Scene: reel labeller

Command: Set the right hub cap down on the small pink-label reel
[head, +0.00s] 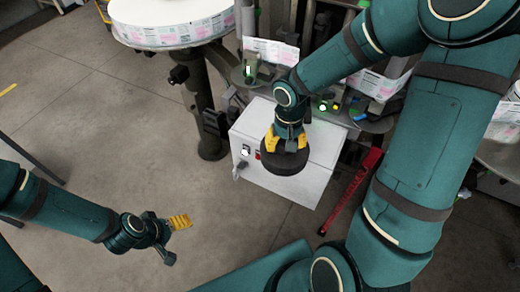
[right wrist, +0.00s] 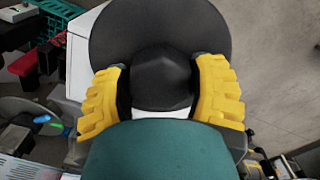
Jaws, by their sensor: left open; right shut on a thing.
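My right gripper (head: 287,144) is shut on the knob of a black round hub cap (head: 285,160). It holds the cap in the air, in front of a white box. In the right wrist view the yellow fingers (right wrist: 162,95) press on both sides of the knob, with the cap's dark disc (right wrist: 205,28) behind. A white reel with pink labels (head: 172,34) lies flat on a stand at the upper left, well apart from the cap. I cannot tell whether this is the small one. My left gripper (head: 174,240) is open and empty above the floor at lower left.
The white box (head: 320,150) with switches stands below the cap. The labeller's web of pink labels (head: 270,51) and its posts are behind. A red bar (head: 350,190) leans right of the box. The floor (head: 90,110) at left is clear.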

